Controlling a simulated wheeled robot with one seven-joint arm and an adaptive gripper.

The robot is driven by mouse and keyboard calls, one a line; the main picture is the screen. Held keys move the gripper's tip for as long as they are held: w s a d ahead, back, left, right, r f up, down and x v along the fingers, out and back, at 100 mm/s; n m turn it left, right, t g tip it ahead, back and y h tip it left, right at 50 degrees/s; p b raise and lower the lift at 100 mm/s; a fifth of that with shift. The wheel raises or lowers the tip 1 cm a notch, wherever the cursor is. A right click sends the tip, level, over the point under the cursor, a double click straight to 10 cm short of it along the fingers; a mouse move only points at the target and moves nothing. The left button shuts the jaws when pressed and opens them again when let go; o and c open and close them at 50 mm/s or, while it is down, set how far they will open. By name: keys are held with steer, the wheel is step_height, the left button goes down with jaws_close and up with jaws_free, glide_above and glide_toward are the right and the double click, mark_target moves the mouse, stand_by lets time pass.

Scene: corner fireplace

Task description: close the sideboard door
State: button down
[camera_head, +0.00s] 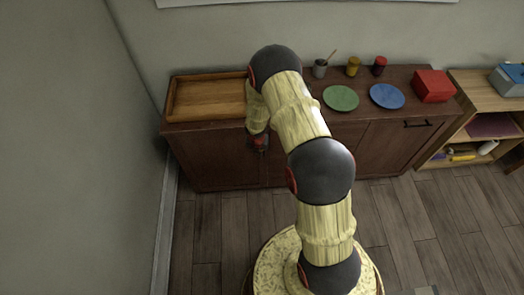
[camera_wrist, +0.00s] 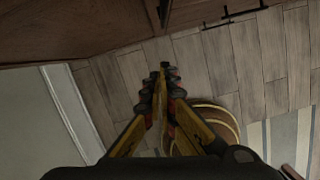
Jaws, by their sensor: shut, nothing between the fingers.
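The dark brown sideboard (camera_head: 380,143) stands along the back wall. Its left front panel (camera_head: 215,160) shows left of my arm and its right front has a black bar handle (camera_head: 417,124). My arm hides much of the middle front, and I cannot tell how far any door stands open. In the wrist view the sideboard front (camera_wrist: 70,30) fills the upper left, with dark handles (camera_wrist: 235,15) at the top. My gripper (camera_head: 259,146) is just in front of the sideboard's left half, below its top. In the wrist view my gripper (camera_wrist: 161,75) is shut and empty.
On the sideboard top are a wooden tray (camera_head: 172,100), a green plate (camera_head: 341,98), a blue plate (camera_head: 387,96), a red box (camera_head: 433,86) and small jars. An open shelf (camera_head: 470,85) stands at right. The left wall (camera_head: 80,150) is close. The floor in front is clear.

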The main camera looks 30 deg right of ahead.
steer(key=w+d+p+v, duration=0.1)
steer(key=p+v, duration=0.1)
steer(key=v, duration=0.6)
steer(key=shift+s+a+r+p, duration=0.2)
steer(key=shift+a+r+p, duration=0.15)
steer(key=shift+r, duration=0.1)
